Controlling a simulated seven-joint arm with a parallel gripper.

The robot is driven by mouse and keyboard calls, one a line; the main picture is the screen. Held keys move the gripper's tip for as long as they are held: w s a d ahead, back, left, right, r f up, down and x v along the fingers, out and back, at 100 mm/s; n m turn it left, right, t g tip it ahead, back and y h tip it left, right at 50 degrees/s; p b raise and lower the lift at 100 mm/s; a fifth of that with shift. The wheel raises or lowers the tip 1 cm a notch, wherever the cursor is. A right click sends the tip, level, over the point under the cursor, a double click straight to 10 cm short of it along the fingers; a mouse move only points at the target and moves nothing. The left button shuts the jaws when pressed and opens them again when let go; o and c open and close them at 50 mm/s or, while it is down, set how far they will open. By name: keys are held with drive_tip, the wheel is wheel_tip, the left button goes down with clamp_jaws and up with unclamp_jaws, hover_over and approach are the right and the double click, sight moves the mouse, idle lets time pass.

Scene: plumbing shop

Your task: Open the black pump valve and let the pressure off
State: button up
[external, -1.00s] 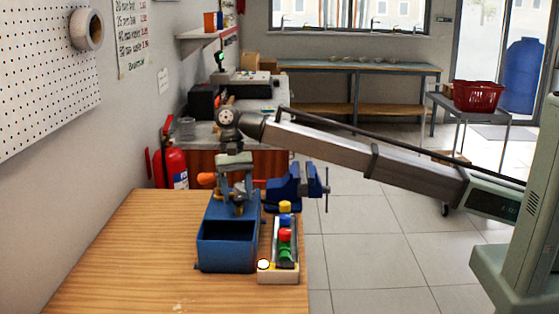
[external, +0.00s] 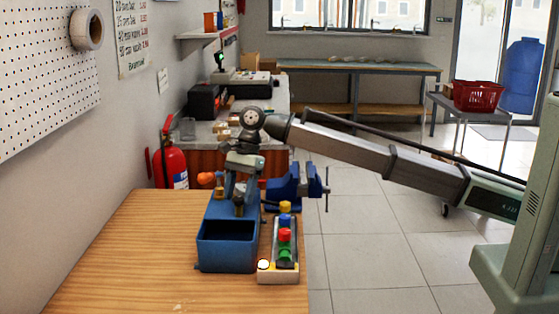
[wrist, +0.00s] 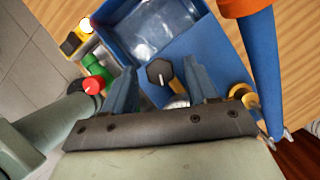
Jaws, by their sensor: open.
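The blue test pump (external: 226,262) stands on the wooden table, with its open tank facing the camera. Its black valve knob (wrist: 160,72) has a white mark and shows between my fingers in the wrist view; the external view shows it as a small dark knob (external: 239,205). My gripper (external: 240,190) points down over the pump's rear part. In the wrist view my gripper (wrist: 160,78) is open, a blue-grey finger on each side of the knob. I cannot tell whether either finger touches it.
A brass fitting (wrist: 241,95) and the blue pump lever with an orange end (wrist: 243,6) lie right of my fingers. A blue vise (external: 286,187) is behind. The table's left side is clear.

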drive_tip(key=m+y, duration=0.1)
drive_tip(key=m, duration=0.2)
drive_tip(key=shift+s+d+m+t, duration=0.1)
drive_tip(key=shift+d+m+t, duration=0.05)
drive_tip(key=shift+m+t, duration=0.2)
drive_tip(key=v, duration=1.4)
drive_tip(key=w+d+f+n+y, duration=0.1)
drive_tip(key=w+d+y, duration=0.2)
drive_tip(key=w, duration=0.7)
drive_tip(key=w+d+f+n+g+y, duration=0.1)
drive_tip(key=w+d+n+y, duration=0.1)
drive_tip(key=w+d, duration=0.4)
drive_tip(key=shift+w+d+f+y, duration=0.25)
drive_tip(key=shift+w+y, duration=0.25)
drive_tip(key=shift+w, duration=2.25)
